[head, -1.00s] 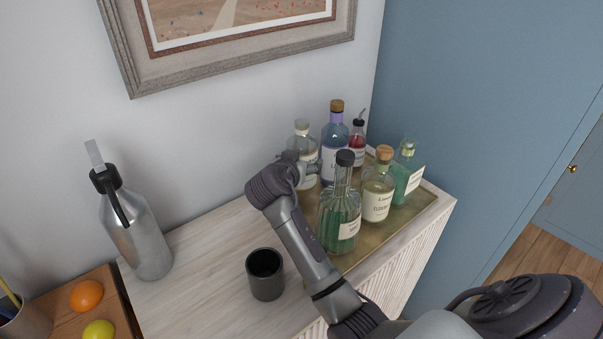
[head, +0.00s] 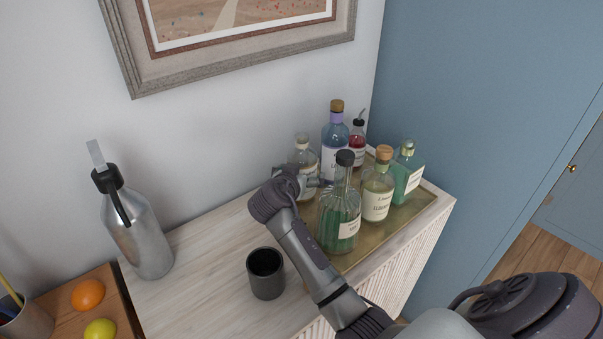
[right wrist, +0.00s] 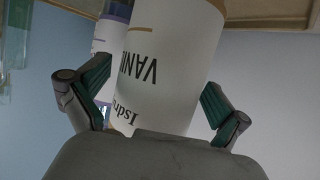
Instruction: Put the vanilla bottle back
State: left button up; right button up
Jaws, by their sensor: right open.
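The vanilla bottle (head: 303,156), clear with a pale stopper and cream label, stands upright at the back left of the gold tray (head: 408,217). Its base is hidden behind my right gripper (head: 308,181). In the right wrist view, the vanilla bottle (right wrist: 168,65) shows close up, its "VANI" label upside down. My right gripper (right wrist: 148,92) is open, with one finger on each side of the bottle and a gap showing at the right finger. My left gripper is out of view.
A blue bottle (head: 335,140), a red bottle (head: 357,145), an elderflower-like bottle (head: 377,190) and a green bottle (head: 407,172) share the tray. A dark cup (head: 265,274) and steel flask (head: 138,235) stand left.

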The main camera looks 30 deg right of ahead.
jog(key=shift+s+a+r, duration=0.1)
jog(key=shift+a+r, duration=0.05)
jog(key=b+v, duration=0.1)
jog(key=v, duration=1)
jog(key=shift+s+a+r+b, duration=0.15)
jog(key=shift+s+a+b, duration=0.05)
jog(key=shift+b, duration=0.2)
